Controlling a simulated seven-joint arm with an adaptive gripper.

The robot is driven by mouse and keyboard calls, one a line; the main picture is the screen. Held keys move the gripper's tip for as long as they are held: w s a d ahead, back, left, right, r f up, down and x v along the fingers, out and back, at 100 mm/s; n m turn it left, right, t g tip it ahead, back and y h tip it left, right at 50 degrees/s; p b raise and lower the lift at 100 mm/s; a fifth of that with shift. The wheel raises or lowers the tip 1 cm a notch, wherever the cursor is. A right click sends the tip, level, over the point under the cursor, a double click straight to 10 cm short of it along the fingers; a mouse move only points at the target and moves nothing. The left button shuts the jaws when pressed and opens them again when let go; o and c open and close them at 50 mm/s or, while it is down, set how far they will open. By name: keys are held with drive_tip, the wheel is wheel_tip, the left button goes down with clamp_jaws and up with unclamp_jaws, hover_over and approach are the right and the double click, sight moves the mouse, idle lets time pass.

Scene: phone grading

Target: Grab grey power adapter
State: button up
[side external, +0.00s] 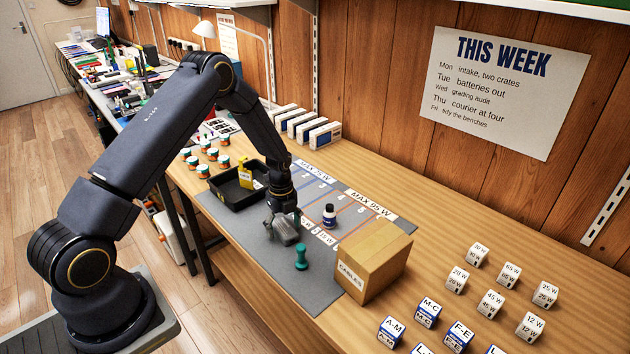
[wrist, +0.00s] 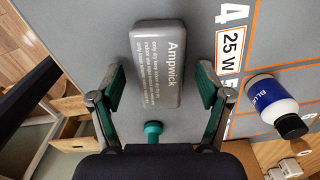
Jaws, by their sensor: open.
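The grey power adapter (wrist: 157,68) lies on the grey mat (wrist: 95,22), with white "Ampwick" lettering on its top. In the side external view the adapter (side external: 287,232) is partly hidden by my gripper. My gripper (wrist: 162,90) is open, with one green-padded finger on either side of the adapter's lower part. In the side external view my gripper (side external: 284,222) is low over the mat at the adapter. I cannot tell whether the fingers touch it.
A green stamp-like piece (side external: 301,257) stands close in front of the adapter. A cardboard box (side external: 374,260) marked "CABLES" is at right. A black tray (side external: 232,188) with a yellow tag lies behind. Labelled blocks (side external: 491,303) stand at far right.

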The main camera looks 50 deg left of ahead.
drive_tip(key=shift+c, duration=0.2)
drive_tip(key=c, duration=1.3)
drive_tip(key=shift+r, duration=0.15)
